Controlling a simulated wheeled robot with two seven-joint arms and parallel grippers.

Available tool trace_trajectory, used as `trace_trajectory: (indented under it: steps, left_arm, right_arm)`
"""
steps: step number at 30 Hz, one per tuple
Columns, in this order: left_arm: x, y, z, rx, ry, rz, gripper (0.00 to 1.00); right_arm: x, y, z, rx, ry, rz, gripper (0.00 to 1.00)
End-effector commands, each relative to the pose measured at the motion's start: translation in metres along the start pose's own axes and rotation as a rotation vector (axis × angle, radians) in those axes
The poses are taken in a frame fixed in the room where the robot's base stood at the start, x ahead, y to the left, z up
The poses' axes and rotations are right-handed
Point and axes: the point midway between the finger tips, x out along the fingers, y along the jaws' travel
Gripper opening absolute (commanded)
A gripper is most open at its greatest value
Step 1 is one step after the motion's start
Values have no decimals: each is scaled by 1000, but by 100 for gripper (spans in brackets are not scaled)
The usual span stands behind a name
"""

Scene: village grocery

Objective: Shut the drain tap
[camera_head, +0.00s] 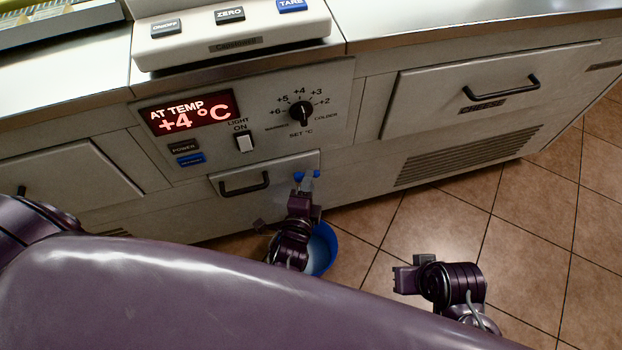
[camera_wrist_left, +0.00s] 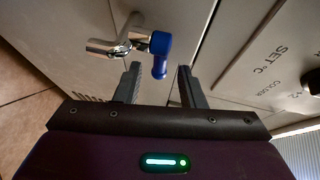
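The drain tap (camera_head: 309,183) sticks out low on the counter front, beside a small black-handled panel. In the left wrist view the tap (camera_wrist_left: 122,40) is chrome with a blue lever (camera_wrist_left: 160,55). The lever points towards my left gripper (camera_wrist_left: 158,76), its end between the lines of the two fingers, around the fingertips. No clear contact shows. The left gripper (camera_head: 303,194) is open and empty; in the head view it is right below the tap and partly covers it. My right gripper (camera_head: 404,272) hangs over the floor to the right, away from the tap; its opening is unclear.
A blue bucket (camera_head: 326,245) stands on the tiled floor under the tap, partly hidden by my left arm. The counter front has a temperature display (camera_head: 189,112), a dial (camera_head: 301,112) and a drawer (camera_head: 485,90) with a black handle. The floor at right is clear.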

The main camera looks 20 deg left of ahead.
Motion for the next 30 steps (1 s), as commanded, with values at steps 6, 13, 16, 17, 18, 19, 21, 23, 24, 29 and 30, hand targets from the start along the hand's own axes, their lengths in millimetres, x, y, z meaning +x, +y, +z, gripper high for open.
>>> trace_trajectory:
  steps: [6, 13, 16, 17, 18, 19, 21, 23, 24, 29, 30]
  left_arm:
    - [21, 1, 0, -1, 0, 1, 36]
    - [23, 0, 0, -1, 0, 1, 36]
    - [23, 0, 0, -1, 0, 2, 31]
    - [23, 0, 0, -1, 0, 2, 27]
    - [23, 0, 0, -1, 0, 2, 22]
    - [23, 0, 0, -1, 0, 2, 18]
    - [23, 0, 0, -1, 0, 2, 9]
    - [23, 0, 0, -1, 0, 2, 1]
    - [23, 0, 0, -1, 0, 2, 0]
    - [23, 0, -1, -6, -12, 1, 0]
    - [24, -1, -1, -8, -24, 0, 0]
  right_arm:
    - [4, -5, -3, -10, 33, -9, 0]
    - [4, -6, -4, -11, 37, -11, 0]
    - [4, -6, -4, -11, 37, -11, 0]
    - [4, -6, -4, -11, 37, -11, 0]
    - [4, -6, -4, -11, 37, -11, 0]
    - [4, -6, -4, -11, 37, -11, 0]
    - [4, -6, -4, -11, 37, -11, 0]
    - [4, -6, -4, -11, 37, -11, 0]
    - [4, -6, -4, -11, 37, -11, 0]
    - [2, -6, -4, -10, 35, -11, 0]
    - [1, -6, -3, -9, 31, -10, 0]
